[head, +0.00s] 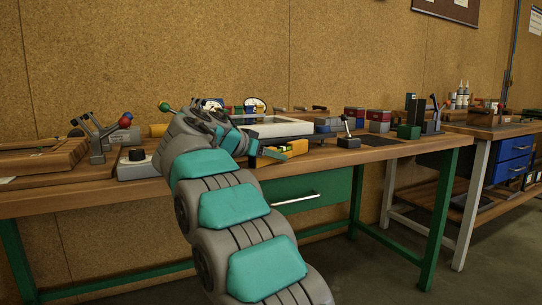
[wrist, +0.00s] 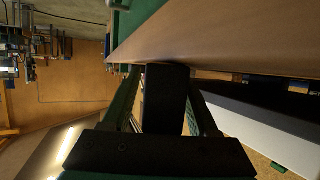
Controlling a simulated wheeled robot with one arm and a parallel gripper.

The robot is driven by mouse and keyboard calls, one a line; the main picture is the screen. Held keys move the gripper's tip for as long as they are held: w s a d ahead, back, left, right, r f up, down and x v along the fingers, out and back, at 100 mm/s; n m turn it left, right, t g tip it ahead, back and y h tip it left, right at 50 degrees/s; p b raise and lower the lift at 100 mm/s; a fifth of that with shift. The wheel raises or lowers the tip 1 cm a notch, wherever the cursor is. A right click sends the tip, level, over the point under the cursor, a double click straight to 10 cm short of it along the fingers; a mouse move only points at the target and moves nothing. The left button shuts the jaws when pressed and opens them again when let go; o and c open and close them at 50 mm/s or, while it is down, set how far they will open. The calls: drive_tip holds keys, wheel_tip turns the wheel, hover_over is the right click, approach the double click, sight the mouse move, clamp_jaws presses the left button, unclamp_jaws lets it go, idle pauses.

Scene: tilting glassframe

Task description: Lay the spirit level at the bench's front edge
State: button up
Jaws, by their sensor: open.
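A yellow-orange bar (head: 289,149), which looks like the spirit level, lies on the bench (head: 340,158) close to its front edge. My gripper is open and low over the front edge. In the wrist view the two fingers of my gripper (wrist: 165,78) stand apart, with a dark block between them. I cannot tell what this block is. I cannot make out the yellow bar in that view.
A pale-topped frame (head: 272,128) stands behind my gripper. A toggle clamp (head: 98,138) is at the left, and a small knobbed block (head: 348,141) is at the right. The bench top is bare toward its right front. A green drawer (head: 305,190) is below.

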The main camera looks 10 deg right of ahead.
drive_tip(key=shift+r, duration=0.3)
drive_tip(key=v, duration=1.2)
drive_tip(key=shift+f, duration=0.1)
